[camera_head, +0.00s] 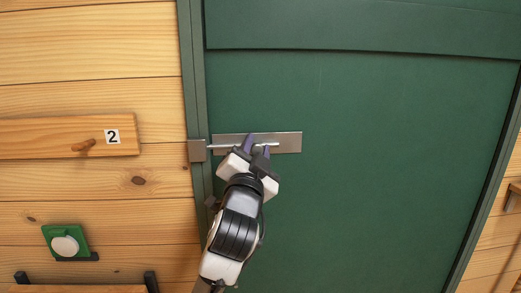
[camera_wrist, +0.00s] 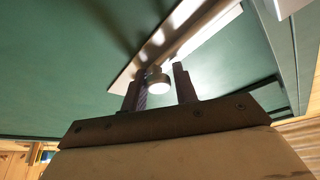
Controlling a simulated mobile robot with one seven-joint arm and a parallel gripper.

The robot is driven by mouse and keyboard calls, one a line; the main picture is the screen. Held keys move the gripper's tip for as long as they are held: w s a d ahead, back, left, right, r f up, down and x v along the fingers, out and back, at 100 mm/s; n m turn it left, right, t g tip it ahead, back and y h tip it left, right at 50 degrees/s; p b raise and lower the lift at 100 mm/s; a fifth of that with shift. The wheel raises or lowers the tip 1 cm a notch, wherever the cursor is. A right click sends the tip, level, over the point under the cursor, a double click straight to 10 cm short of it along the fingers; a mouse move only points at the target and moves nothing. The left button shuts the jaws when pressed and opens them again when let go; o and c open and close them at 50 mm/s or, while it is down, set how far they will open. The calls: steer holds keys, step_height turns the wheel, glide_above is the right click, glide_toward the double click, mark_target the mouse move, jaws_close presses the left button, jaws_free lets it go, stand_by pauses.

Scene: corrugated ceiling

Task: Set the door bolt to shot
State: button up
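The door bolt's metal plate (camera_head: 290,142) is mounted level on the green door (camera_head: 370,170), near its left edge. Its thin rod (camera_head: 222,146) runs left toward a square keeper (camera_head: 196,151) on the door frame. I cannot tell whether the rod's end sits inside the keeper. My gripper (camera_head: 257,145) is at the plate, with its dark fingers either side of the bolt's knob. In the wrist view the round pale knob (camera_wrist: 158,83) lies between the open fingers of my gripper (camera_wrist: 160,87), close to the left finger, with a gap to the right one.
On the wooden wall to the left are a board with a peg (camera_head: 84,145) marked 2 and a green box with a round white button (camera_head: 65,245). A shelf with dark brackets (camera_head: 150,281) is at the lower left. The door right of the bolt is clear.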

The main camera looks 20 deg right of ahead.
steer(key=o, duration=0.4)
steer(key=shift+a, duration=0.15)
steer(key=shift+c, duration=0.2)
steer(key=shift+s+f, duration=0.15)
steer(key=shift+s, duration=0.15)
steer(key=b+v, duration=1.2)
steer(key=v, duration=0.1)
steer(key=shift+a+b, duration=0.15)
steer(key=shift+b, duration=0.25)
